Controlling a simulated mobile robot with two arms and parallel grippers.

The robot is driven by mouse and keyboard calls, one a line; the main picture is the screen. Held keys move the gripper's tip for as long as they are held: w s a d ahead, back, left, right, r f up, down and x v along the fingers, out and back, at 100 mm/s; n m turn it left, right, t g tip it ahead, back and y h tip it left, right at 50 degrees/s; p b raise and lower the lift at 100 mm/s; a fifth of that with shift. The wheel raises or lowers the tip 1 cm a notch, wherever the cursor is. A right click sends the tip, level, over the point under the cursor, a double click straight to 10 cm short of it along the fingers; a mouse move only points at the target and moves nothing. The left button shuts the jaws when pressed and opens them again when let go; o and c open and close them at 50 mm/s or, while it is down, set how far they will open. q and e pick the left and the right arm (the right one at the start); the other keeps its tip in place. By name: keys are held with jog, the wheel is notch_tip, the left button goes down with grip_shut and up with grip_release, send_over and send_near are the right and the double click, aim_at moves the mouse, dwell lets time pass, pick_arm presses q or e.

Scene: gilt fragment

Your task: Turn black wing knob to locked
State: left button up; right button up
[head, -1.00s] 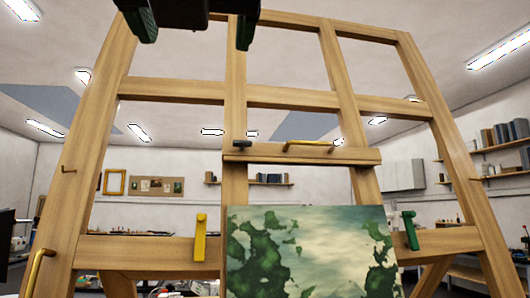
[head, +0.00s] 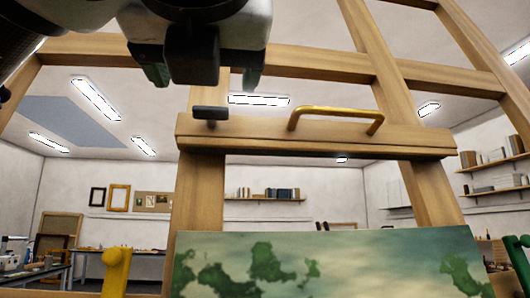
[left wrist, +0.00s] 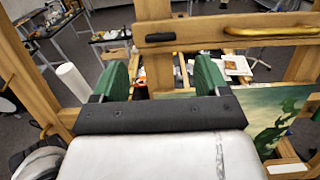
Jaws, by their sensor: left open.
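The black wing knob (head: 211,113) sits on the left end of the wooden crossbar (head: 300,137) of the easel. It lies about horizontal. It also shows in the left wrist view (left wrist: 161,38), beyond the fingers. My left gripper (head: 205,78) hangs from the top of the head view, above and in front of the knob. In the left wrist view its two green fingers (left wrist: 165,77) are apart, with nothing between them. The fingers do not touch the knob. My right gripper is not in view.
A brass handle (head: 337,117) is fixed to the crossbar, right of the knob. A painted green canvas (head: 335,262) stands below the crossbar. A yellow clamp (head: 116,272) is at lower left and a green clamp (head: 520,262) at lower right. Wooden uprights flank the crossbar.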

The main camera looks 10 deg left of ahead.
aim_at(210, 107)
pick_arm(q)
jog(key=p+x, duration=0.2)
jog(key=x, duration=0.6)
jog(key=shift+w+a+f, duration=0.1)
jog(key=shift+w, duration=0.15)
jog(key=shift+w, duration=0.1)
jog(key=c, duration=0.9)
